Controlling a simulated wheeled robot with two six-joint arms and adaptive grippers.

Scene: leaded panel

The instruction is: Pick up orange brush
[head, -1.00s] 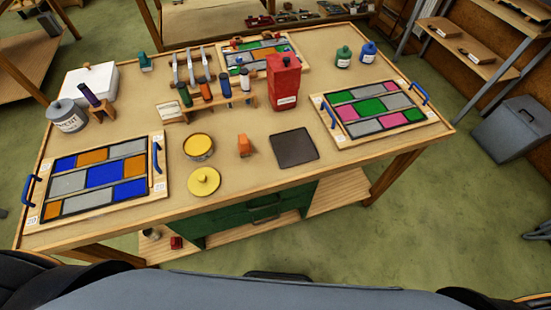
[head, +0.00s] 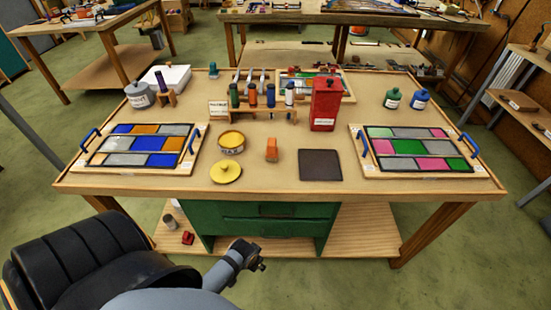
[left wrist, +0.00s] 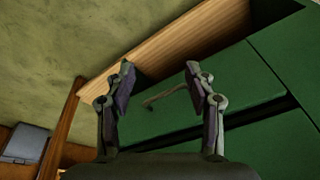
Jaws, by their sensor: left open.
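An orange-handled tool (head: 253,95), which looks like the orange brush, stands in a small wooden rack (head: 262,113) at the back middle of the workbench, between a green one (head: 234,95) and a blue one (head: 270,95). Its bristles cannot be made out. My left gripper (head: 259,262) is low in front of the bench, below the tabletop and far from the rack. In the left wrist view it is open and empty (left wrist: 160,82), facing the green drawers (left wrist: 215,95). My right gripper is not in view.
The bench's front edge (head: 300,193) lies above my left gripper.

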